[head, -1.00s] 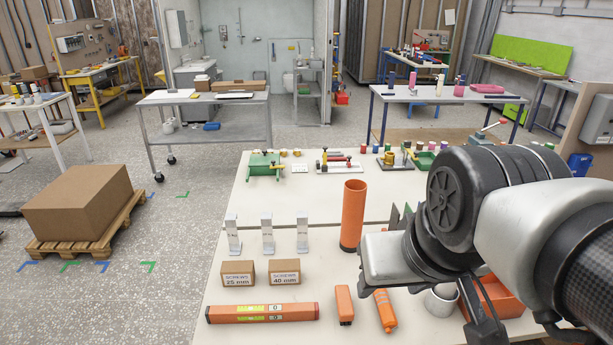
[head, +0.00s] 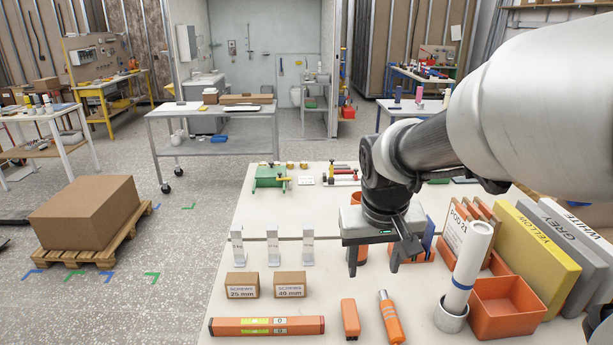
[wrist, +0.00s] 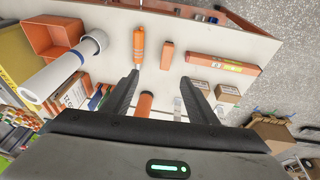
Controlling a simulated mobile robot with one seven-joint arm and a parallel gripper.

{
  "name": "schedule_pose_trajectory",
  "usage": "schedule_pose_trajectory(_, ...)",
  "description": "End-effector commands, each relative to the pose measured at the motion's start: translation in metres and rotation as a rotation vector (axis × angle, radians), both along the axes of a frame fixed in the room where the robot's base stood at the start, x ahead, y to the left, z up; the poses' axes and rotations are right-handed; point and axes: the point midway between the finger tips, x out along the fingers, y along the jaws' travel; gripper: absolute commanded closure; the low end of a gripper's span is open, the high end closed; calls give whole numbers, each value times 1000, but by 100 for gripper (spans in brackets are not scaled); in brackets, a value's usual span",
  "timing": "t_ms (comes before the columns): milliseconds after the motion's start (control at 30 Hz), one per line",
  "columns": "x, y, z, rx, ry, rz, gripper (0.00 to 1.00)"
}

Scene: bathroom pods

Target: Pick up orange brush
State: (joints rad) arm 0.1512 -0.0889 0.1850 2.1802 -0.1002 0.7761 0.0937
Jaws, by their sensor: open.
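An orange handle-shaped tool (head: 390,318) with a grey far end lies on the white table near its front edge. It also shows in the wrist view (wrist: 138,48). It may be the orange brush, but I cannot make out bristles. A shorter orange block-like item (head: 350,319) lies just left of it, also in the wrist view (wrist: 167,56). My gripper (head: 373,269) points down over the table, open and empty, farther back than both items. In the wrist view its fingers (wrist: 160,77) are spread, with both items beyond the tips.
An orange level (head: 267,326) lies at front left. Two screw boxes (head: 242,285) stand behind it. A white roll (head: 468,268) stands upright in a cup beside an orange bin (head: 505,306) on the right. An orange tube (head: 358,198) is partly hidden behind my gripper.

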Motion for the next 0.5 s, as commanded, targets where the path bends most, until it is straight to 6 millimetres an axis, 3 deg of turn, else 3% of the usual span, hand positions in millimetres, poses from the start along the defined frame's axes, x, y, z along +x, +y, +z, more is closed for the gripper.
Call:
schedule_pose_trajectory(33, 17, 0, -24, 10, 37, -2, 47)
schedule_pose_trajectory(200, 58, 5, -80, 48, 98, -1, 47)
schedule_pose_trajectory(300, 70, 8, -101, 66, 118, -1, 47)
schedule_pose_trajectory(500, 79, 10, -124, 80, 130, -3, 47)
